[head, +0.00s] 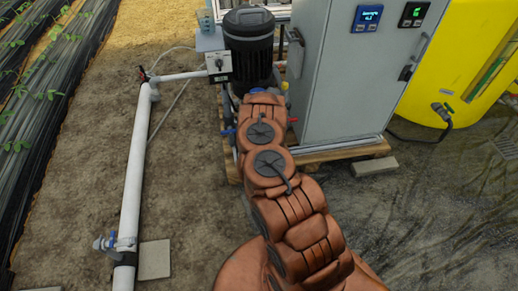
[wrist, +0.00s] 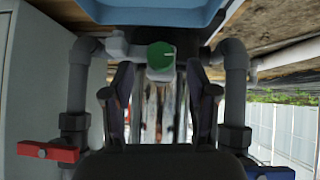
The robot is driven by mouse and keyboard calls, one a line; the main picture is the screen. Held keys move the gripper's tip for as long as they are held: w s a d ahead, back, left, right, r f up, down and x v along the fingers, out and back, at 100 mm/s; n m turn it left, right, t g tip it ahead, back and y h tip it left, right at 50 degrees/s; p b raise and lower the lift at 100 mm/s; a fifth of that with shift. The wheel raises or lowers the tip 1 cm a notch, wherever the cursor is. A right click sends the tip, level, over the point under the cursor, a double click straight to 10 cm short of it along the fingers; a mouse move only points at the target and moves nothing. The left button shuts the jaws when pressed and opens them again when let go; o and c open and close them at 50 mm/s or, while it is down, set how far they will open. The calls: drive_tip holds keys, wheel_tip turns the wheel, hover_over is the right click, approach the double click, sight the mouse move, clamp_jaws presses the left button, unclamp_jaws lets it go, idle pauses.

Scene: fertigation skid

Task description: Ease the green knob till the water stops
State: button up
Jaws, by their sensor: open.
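The green knob (wrist: 160,55) shows in the upper middle of the wrist view, on a light grey fitting between two grey pipes. My gripper (wrist: 160,72) is open, with one dark finger on each side below the knob. The knob sits in line with the gap between the fingertips. I cannot tell how deep it lies between them, and no contact shows. In the head view my arm hides the knob and my gripper. I cannot make out any flowing water.
A red handle (wrist: 48,152) and a blue handle (wrist: 268,174) flank my gripper. A blue surface (wrist: 150,12) lies just beyond the knob. In the head view, a dark pump motor (head: 249,45), a grey cabinet (head: 345,75) and a yellow tank (head: 450,70) stand around my arm.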

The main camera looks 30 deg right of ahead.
drive_tip(key=v, duration=0.8)
drive_tip(key=shift+s, duration=0.2)
drive_tip(key=shift+a+r, duration=0.15)
idle(0.4)
